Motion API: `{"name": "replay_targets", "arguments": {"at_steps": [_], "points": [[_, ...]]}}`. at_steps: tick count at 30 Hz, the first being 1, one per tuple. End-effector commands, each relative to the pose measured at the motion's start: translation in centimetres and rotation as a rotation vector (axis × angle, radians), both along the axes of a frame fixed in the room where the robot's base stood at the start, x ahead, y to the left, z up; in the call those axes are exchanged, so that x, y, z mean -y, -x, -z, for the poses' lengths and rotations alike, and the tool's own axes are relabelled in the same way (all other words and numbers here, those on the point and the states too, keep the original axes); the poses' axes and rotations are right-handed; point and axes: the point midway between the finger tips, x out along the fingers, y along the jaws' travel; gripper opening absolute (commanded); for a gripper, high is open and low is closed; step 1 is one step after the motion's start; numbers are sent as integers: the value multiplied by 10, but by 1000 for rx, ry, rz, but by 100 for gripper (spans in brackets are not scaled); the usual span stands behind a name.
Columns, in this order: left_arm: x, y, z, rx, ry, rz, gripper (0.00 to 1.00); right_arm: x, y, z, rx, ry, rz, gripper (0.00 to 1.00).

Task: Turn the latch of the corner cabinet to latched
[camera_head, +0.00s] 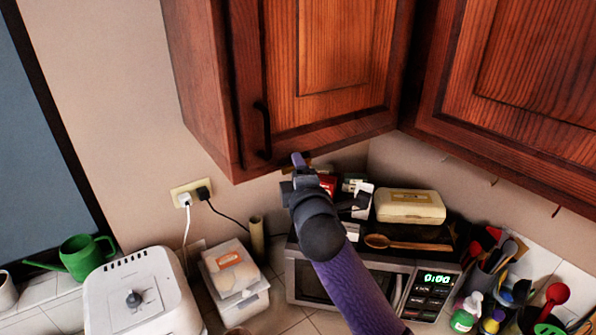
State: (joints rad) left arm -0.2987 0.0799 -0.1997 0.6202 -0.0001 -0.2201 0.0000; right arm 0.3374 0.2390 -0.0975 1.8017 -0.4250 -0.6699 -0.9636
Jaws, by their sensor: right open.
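A reddish wood corner cabinet (335,45) hangs on the wall at the upper middle, its door shut. A dark upright handle (262,131) is on the left part of that door. I cannot make out a latch or its position for sure. My right gripper (298,161) is open, at the lower edge of the cabinet, right of and below the handle. It appears to hold nothing; whether it touches the cabinet is unclear. My purple right forearm and dark wrist hide part of the counter and microwave. My left gripper is out of view.
Another wall cabinet (520,75) adjoins at the right, with hooks beneath. Below stand a microwave (431,293) with a cream box (410,206) and wooden spoon (407,243) on top, a white appliance (140,295), a container (236,275) and utensils.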

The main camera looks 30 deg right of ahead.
Motion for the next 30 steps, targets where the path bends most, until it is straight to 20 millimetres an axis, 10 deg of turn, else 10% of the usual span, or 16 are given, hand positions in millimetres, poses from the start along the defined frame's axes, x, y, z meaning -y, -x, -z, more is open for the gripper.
{"name": "replay_targets", "arguments": {"at_steps": [10, 30], "points": [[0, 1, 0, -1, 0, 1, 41, 0, 0, 0, 0, 0, 0, 0], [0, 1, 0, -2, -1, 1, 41, 0, 0, -6, -24, -176, 0, 0]]}}
